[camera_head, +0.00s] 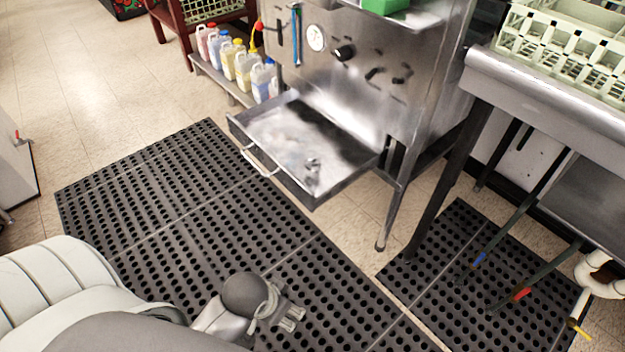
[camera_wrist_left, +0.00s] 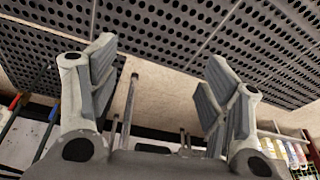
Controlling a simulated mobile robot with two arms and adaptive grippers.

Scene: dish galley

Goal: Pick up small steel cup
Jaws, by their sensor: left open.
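A small shiny steel thing (camera_head: 312,170), which looks like the small steel cup, sits in the open steel drawer (camera_head: 262,160), towards its right front corner. It is too small to make out clearly. My left gripper (camera_head: 290,316) is low in the head view, over the black mat, in front of the drawer and apart from it. In the left wrist view the left gripper (camera_wrist_left: 160,62) is open, with nothing between its fingers. The cup cannot be made out in that view. My right gripper is not in view.
The drawer juts out from a steel machine (camera_head: 370,70) on legs. Perforated black mats (camera_head: 170,190) cover the floor. Several coloured jugs (camera_head: 240,62) stand on a low shelf behind the drawer. A steel counter (camera_head: 545,90) with dish racks (camera_head: 570,45) is at the right.

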